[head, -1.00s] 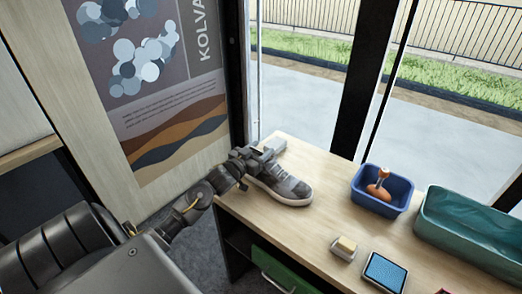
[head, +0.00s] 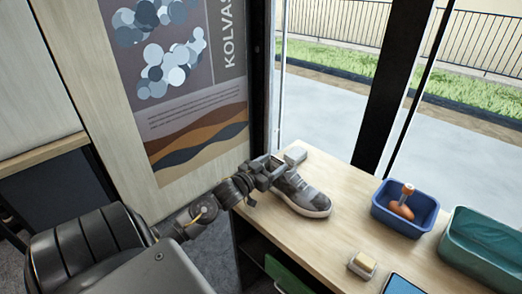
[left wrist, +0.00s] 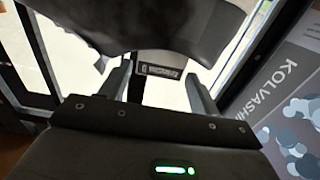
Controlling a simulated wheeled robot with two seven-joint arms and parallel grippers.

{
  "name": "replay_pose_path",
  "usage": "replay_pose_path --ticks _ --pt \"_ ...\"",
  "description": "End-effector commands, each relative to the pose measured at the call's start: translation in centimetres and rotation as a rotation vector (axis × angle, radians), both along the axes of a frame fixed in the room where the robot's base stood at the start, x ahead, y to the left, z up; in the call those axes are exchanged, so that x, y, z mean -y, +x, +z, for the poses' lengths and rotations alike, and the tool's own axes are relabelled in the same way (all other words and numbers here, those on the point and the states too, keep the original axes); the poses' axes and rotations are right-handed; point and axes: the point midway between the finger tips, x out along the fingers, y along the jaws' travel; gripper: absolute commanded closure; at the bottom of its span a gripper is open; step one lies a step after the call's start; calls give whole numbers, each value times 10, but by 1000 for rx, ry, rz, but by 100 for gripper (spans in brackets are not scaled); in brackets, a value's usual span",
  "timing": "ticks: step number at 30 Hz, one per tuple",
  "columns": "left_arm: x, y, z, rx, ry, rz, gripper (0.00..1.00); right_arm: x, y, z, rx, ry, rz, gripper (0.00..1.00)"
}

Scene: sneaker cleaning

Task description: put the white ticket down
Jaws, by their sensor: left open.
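A grey sneaker (head: 302,194) stands on the wooden table near its left end. A small whitish flat-topped piece (head: 295,155) lies on the table just behind the sneaker. It may be the white ticket, but it is too small to be sure. My left gripper (head: 272,166) is open, just left of the sneaker and the whitish piece, near the table's left edge. In the left wrist view the two fingers stand apart, with a dark label (left wrist: 160,70) showing between them and a blurred grey shape above. No ticket is clear there. My right gripper is out of view.
A window is behind, a poster at left.

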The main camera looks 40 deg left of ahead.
Motion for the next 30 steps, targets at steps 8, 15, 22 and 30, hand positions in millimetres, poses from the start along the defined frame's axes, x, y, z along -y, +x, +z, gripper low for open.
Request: replay_pose_path --ticks 8,15,22,30 --pt "2 -55 -2 -3 0 -1 38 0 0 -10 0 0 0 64" --pt "2 -73 0 -1 0 -1 38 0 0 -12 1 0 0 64" --pt "2 -75 1 0 0 0 38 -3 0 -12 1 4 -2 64" --pt "2 -74 0 0 0 0 38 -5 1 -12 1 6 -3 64"
